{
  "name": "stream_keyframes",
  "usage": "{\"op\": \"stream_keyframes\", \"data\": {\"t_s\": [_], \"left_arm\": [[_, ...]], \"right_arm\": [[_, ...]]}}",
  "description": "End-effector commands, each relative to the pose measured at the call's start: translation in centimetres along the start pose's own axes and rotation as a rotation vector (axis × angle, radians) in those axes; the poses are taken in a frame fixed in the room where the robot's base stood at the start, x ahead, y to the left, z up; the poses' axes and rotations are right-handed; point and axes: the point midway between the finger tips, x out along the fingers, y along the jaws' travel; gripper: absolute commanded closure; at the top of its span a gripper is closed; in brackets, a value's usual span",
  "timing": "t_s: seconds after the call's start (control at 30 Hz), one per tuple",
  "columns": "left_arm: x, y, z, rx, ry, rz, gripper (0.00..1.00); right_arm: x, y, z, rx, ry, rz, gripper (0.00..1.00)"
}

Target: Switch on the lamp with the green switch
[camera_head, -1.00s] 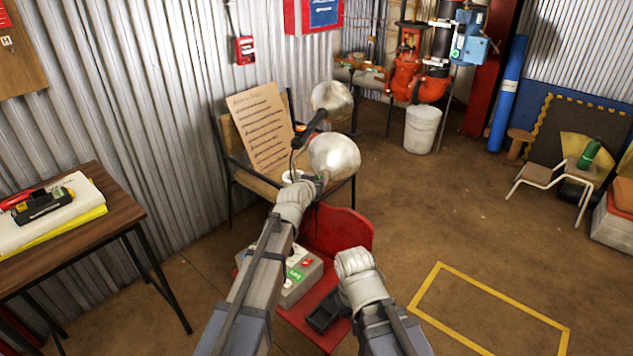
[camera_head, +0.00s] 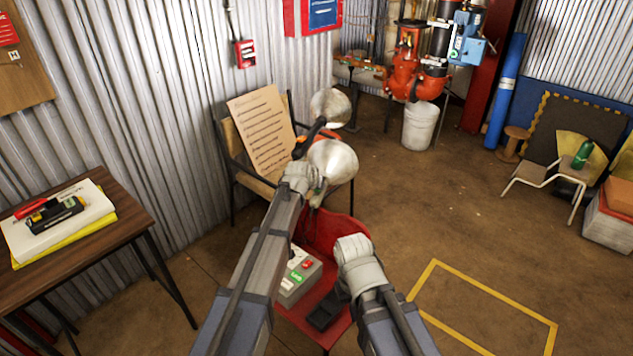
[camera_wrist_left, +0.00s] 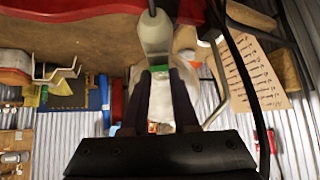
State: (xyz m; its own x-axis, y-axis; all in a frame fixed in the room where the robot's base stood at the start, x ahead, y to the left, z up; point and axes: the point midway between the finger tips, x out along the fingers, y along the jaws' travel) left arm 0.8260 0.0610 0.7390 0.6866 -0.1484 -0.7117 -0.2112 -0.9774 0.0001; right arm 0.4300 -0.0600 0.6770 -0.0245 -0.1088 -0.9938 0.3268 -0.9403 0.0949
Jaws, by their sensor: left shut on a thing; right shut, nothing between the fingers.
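Two round silver lamp heads, a near one (camera_head: 332,162) and a far one (camera_head: 330,108), stand beyond my left arm. My left gripper (camera_head: 315,192) is beside the near lamp head, mostly hidden by its own wrist. In the left wrist view its fingers (camera_wrist_left: 168,78) are shut on a pale grey pear-shaped piece (camera_wrist_left: 154,35) on a dark cord. A grey box (camera_head: 300,276) with green and red markings sits on a red chair (camera_head: 333,228), partly behind my left arm. My right gripper (camera_head: 326,312) is shut and empty, low over the chair.
A wooden-seated chair with a printed sheet (camera_head: 262,132) stands by the corrugated wall. A brown table (camera_head: 115,228) with papers and a tool is at the left. A white bucket (camera_head: 419,126) stands below red pipework. Floor with a yellow outline (camera_head: 490,305) is clear at right.

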Motion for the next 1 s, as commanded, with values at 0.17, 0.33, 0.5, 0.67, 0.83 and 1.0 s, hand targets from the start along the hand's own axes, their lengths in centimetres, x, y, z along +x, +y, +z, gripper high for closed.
{"op": "stream_keyframes", "data": {"t_s": [0.17,0.33,0.5,0.67,0.83,1.0], "left_arm": [[0.1,0.0,0.0,0.0,0.0,0.0,1.0],[0.1,0.0,0.0,0.0,0.001,0.0,0.62],[0.0,0.0,0.0,0.0,0.001,0.0,0.43],[0.0,0.0,0.0,0.0,0.002,0.0,0.43],[-0.2,0.0,0.0,0.0,0.002,0.0,0.43],[-1.7,0.0,-0.1,0.0,0.002,0.0,0.43]], "right_arm": [[0.1,0.0,0.0,0.0,0.0,0.0,1.0],[0.1,0.0,0.0,0.0,0.0,0.0,1.0],[0.1,0.0,0.0,0.0,0.0,0.0,1.0],[0.1,0.0,0.0,0.0,0.0,0.0,1.0],[-0.2,0.0,0.0,0.0,0.0,0.0,1.0],[-1.2,0.1,0.1,0.0,0.0,0.0,1.0]]}}
